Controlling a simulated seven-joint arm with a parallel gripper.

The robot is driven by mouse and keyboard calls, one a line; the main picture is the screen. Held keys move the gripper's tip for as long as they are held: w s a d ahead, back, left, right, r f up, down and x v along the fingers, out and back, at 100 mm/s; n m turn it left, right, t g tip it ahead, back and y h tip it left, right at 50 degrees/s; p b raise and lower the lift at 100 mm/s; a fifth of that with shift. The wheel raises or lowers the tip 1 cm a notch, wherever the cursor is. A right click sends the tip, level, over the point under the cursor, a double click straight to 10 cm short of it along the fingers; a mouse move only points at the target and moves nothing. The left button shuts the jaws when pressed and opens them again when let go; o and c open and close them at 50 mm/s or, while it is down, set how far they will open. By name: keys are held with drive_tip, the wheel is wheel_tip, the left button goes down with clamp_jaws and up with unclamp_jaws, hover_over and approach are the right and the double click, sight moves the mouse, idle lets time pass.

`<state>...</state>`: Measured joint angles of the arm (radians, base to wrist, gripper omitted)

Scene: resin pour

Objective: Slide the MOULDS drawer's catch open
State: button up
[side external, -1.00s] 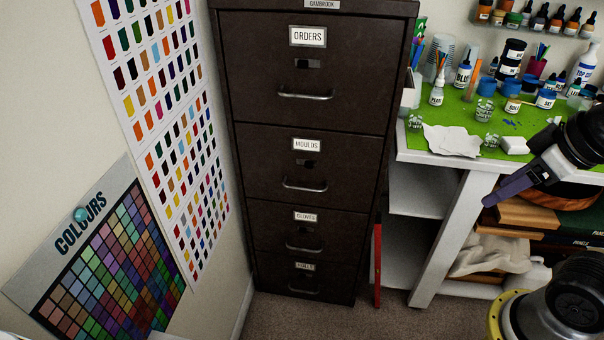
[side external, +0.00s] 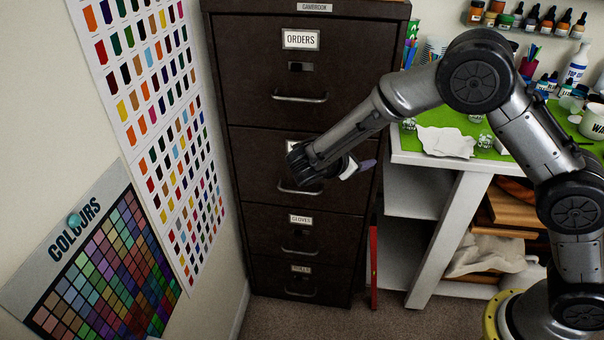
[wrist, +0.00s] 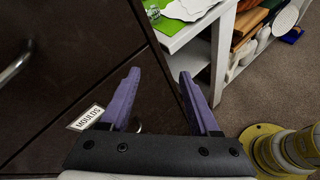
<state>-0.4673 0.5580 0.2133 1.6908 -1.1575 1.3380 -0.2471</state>
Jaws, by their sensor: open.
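The MOULDS drawer (side external: 262,170) is the second one down in the dark brown cabinet and is closed. In the side view my wrist hides its catch and most of its label; its bar handle (side external: 300,190) shows below. In the wrist view the MOULDS label (wrist: 87,117) lies left of my left finger. A small light curved piece shows beside that finger, too little to identify. My gripper (wrist: 159,75) is open and empty, its two purple fingers apart. In the side view the gripper (side external: 368,164) points right, in front of the drawer's right part.
The ORDERS drawer (side external: 255,85) is above and the GLOVES drawer (side external: 270,230) below, both with protruding handles. A white bench (side external: 440,172) with a green mat stands close on the right. Colour charts (side external: 150,120) cover the left wall.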

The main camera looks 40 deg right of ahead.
drive_tip(key=w+a+f+n+t, duration=0.4)
drive_tip(key=a+f+n+t, duration=0.1)
drive_tip(key=a+f, duration=0.25)
drive_tip(key=w+a+f+n+t, duration=0.4)
drive_tip(key=a+f+n, duration=0.2)
drive_tip(key=f, duration=0.2)
drive_tip(key=x, duration=1.3)
drive_tip(key=shift+s+d, duration=0.1)
drive_tip(key=shift+d, duration=0.35)
clamp_jaws()
